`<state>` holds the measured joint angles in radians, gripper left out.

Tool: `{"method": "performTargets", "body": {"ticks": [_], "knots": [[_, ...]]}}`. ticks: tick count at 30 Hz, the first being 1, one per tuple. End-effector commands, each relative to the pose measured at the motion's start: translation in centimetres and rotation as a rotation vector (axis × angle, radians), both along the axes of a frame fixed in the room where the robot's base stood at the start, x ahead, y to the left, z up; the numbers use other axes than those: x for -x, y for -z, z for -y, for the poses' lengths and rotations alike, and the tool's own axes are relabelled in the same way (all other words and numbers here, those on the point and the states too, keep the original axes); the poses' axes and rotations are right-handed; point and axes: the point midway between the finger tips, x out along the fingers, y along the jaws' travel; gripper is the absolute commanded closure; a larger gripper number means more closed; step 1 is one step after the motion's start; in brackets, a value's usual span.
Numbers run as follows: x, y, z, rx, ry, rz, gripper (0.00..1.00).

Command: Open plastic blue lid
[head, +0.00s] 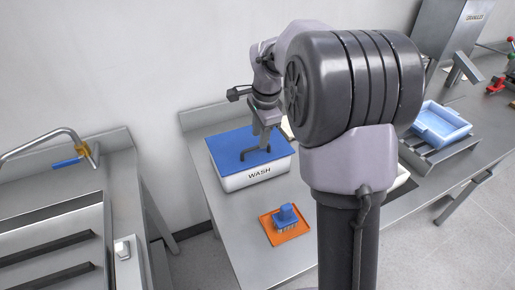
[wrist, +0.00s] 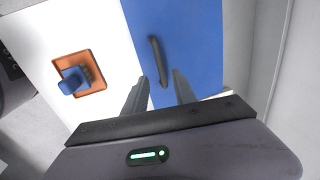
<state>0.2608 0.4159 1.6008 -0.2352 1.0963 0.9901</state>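The blue lid (head: 232,145) lies flat on the white box marked WASH (head: 262,175), on the steel table. A dark handle (head: 255,154) stands on the lid; it also shows in the wrist view (wrist: 157,62). My gripper (head: 267,146) points down over the lid, close to the handle. In the wrist view its two fingers (wrist: 160,88) are spread apart, with the near end of the handle showing between them. I cannot tell whether the fingers touch the handle. The lid (wrist: 190,35) shows no visible gap from the box.
A blue brush (head: 286,214) sits on an orange mat (head: 293,237) in front of the box. A light blue tray (head: 440,125) stands on a rack at the right. A sink unit (head: 50,225) with a tap is at the left. The wall is close behind the box.

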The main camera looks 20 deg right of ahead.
Motion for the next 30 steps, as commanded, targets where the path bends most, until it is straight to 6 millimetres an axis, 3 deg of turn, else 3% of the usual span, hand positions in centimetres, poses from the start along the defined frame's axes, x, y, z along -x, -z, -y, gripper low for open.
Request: {"method": "performTargets", "body": {"ticks": [1, 6, 15, 21, 30], "knots": [[-0.2, 1.5, 0.0, 0.000, -0.001, -0.001, 0.67], [-0.7, 3.4, 0.0, 0.000, -0.001, 0.000, 0.67], [-0.8, 3.6, 0.0, 0.001, -0.001, 0.001, 0.67], [-0.7, 3.6, 0.0, 0.000, -0.001, 0.001, 1.00], [-0.8, 3.6, 0.0, 0.000, -0.001, 0.001, 1.00]]}}
